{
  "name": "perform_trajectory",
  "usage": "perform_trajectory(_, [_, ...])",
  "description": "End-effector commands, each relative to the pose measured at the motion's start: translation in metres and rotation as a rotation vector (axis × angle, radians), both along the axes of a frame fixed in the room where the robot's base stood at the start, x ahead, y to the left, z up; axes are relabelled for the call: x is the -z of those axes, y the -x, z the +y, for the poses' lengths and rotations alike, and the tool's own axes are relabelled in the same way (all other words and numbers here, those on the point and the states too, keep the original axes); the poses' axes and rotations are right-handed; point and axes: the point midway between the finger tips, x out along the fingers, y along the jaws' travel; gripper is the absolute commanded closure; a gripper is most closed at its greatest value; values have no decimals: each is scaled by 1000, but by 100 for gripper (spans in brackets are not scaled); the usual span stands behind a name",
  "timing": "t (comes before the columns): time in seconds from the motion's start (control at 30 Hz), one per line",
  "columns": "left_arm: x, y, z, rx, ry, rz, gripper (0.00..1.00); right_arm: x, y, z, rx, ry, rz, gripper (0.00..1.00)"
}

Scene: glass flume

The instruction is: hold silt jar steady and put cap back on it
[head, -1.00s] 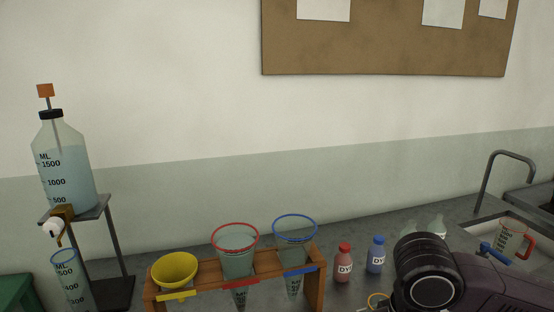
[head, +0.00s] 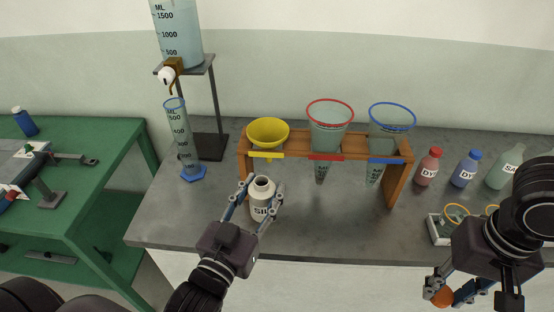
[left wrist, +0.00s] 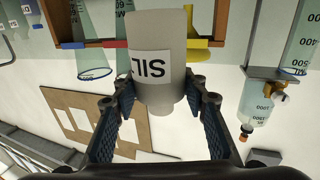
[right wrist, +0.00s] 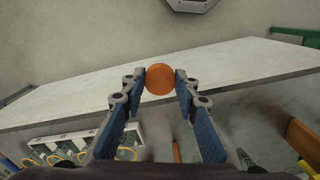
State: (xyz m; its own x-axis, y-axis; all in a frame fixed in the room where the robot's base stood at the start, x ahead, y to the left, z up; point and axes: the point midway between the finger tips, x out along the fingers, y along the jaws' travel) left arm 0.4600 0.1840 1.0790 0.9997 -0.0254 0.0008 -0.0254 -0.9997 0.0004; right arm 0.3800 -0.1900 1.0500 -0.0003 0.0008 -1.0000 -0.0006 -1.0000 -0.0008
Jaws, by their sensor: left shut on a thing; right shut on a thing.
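The silt jar (head: 262,192) is white with an open mouth and a label partly reading "SIL". It stands upright on the grey bench in front of the funnel rack. My left gripper (head: 263,184) is shut on the jar, one finger on each side. The jar also fills the space between the fingers in the left wrist view (left wrist: 158,70). My right gripper (head: 448,292) is shut on a round orange cap (head: 442,298), low at the right, off the bench's front edge and apart from the jar. The cap shows between the fingertips in the right wrist view (right wrist: 160,79).
A wooden rack (head: 397,176) holding a yellow funnel (head: 268,131) and two cones stands behind the jar. A measuring cylinder (head: 181,140) stands left, below a bottle's tap. Dye bottles (head: 428,168) and a white tray (head: 436,232) are right. Bench between jar and tray is clear.

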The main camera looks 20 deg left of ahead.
Motion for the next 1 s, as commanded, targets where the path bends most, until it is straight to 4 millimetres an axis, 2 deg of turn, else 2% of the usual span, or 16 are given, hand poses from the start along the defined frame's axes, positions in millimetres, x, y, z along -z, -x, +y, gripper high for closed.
perform_trajectory(0.17, [3,3,-19,99,-7,0,100,0,0,0,-1,0,0,81])
perform_trajectory(0.7, [14,14,-101,503,-8,-3,100,0,0,0,-1,0,0,81])
perform_trajectory(1.0, [18,19,-131,654,-3,-2,100,0,0,0,-1,0,0,81])
